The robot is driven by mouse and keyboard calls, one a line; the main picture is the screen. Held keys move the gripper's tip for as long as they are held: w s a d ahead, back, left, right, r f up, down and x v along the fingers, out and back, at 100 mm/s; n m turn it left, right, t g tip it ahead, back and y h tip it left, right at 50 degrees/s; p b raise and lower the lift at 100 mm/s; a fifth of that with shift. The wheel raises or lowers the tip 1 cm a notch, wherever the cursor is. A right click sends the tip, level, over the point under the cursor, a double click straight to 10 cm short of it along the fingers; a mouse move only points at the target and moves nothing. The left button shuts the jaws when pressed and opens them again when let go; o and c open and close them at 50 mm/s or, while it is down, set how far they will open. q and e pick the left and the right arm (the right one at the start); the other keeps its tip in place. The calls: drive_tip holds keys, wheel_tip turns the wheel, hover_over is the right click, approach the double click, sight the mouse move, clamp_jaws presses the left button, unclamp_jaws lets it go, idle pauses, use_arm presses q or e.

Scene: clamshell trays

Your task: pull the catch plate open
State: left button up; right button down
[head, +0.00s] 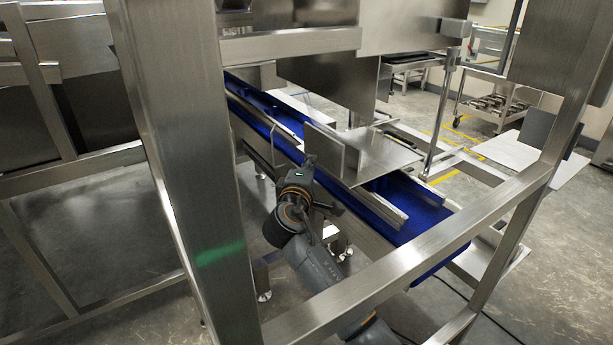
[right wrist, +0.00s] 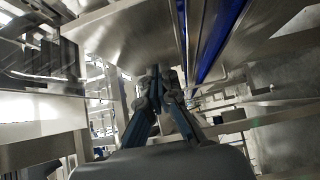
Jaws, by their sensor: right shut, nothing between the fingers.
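The catch plate appears to be the flat stainless plate (head: 385,156) over the blue conveyor in the head view. An upright flange (head: 323,151) stands at its left end. My right gripper (head: 311,163) is at the near side of the conveyor, just below and left of that flange. In the right wrist view its fingertips (right wrist: 157,76) are together with nothing between them. A broad metal sheet (right wrist: 122,38) lies close beyond the tips there; I cannot tell if they touch it. My left gripper does not show.
A thick steel post (head: 190,170) and a slanting frame bar (head: 410,258) stand close around my right arm. The blue conveyor belt (head: 432,205) runs under the plate. A steel cart (head: 500,100) stands at the back right. Bare floor shows at the lower right.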

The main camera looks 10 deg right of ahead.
sight(371, 138)
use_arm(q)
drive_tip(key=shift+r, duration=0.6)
use_arm(e)
drive_tip(key=shift+x, duration=1.2)
drive_tip(key=shift+d, duration=0.1)
drive_tip(key=shift+w+d, duration=0.2)
drive_tip(key=shift+d, duration=0.4)
drive_tip(key=w+d, duration=0.1)
drive_tip(key=d, duration=0.3)
drive_tip(key=w+d, duration=0.1)
drive_tip(key=d, duration=0.1)
drive_tip(key=shift+w+d+p, duration=0.3)
drive_tip(key=shift+w+p, duration=0.05)
drive_tip(key=w+d, duration=0.1)
drive_tip(key=d, duration=0.2)
drive_tip(key=w+d, duration=0.1)
drive_tip(key=d, duration=0.1)
drive_tip(key=w+d, duration=0.1)
drive_tip(key=d, duration=0.2)
drive_tip(key=shift+w+d+b, duration=0.3)
drive_tip(key=shift+d+b, duration=0.05)
drive_tip(key=shift+b, duration=0.05)
drive_tip(key=shift+w+d, duration=0.3)
drive_tip(key=shift+d, duration=0.35)
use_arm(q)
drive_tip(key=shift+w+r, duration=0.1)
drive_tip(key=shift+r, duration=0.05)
